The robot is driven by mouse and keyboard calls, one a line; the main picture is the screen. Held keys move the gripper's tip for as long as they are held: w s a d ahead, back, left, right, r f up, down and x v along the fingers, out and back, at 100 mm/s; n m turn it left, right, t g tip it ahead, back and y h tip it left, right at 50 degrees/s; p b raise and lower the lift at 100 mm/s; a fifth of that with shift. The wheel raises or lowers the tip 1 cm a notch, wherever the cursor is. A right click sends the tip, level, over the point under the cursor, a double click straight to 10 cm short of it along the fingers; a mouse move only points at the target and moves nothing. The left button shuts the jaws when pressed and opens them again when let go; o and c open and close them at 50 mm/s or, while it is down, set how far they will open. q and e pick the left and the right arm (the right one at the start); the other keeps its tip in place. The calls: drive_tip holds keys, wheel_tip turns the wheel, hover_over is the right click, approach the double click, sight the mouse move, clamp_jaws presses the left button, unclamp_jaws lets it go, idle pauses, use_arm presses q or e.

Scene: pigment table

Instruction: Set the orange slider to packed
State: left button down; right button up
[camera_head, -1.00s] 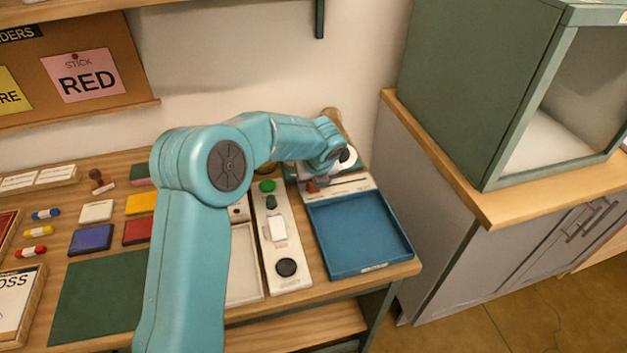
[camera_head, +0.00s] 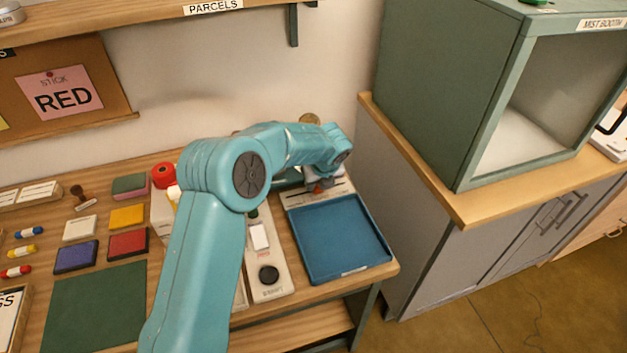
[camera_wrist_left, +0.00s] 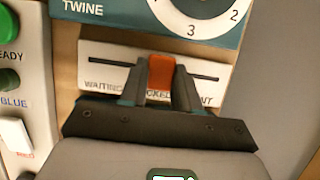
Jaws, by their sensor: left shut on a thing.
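The orange slider (camera_wrist_left: 161,76) stands in a dark slot on a white panel (camera_wrist_left: 100,55) in the left wrist view. My left gripper (camera_wrist_left: 160,84) is shut on it, one dark finger on each side. The panel reads WAITING at the left; the other words are partly covered by the fingers, with "CKED" and "NT" legible. The slider is near the middle of the slot, about above "CKED". In the head view the slider (camera_head: 325,186) shows small under my left gripper (camera_head: 322,180), behind the blue tray. My right gripper is not in view.
The blue tray (camera_head: 338,238) is empty in front of the panel. A white switch panel (camera_head: 272,288) with buttons stands left of it. In the wrist view a teal TWINE box with a dial (camera_wrist_left: 110,18) is behind the slot. A green booth (camera_head: 450,90) stands right.

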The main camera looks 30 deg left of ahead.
use_arm(q)
drive_tip(key=shift+a, duration=0.1)
drive_tip(key=c, duration=1.1)
unclamp_jaws()
drive_tip(key=o, duration=0.3)
drive_tip(key=shift+a+f, duration=0.1)
drive_tip(key=shift+f, duration=0.05)
drive_tip(key=shift+s+r, duration=0.1)
drive_tip(key=shift+r, duration=0.25)
drive_tip(key=v, duration=1.5)
drive_tip(key=shift+r, duration=0.35)
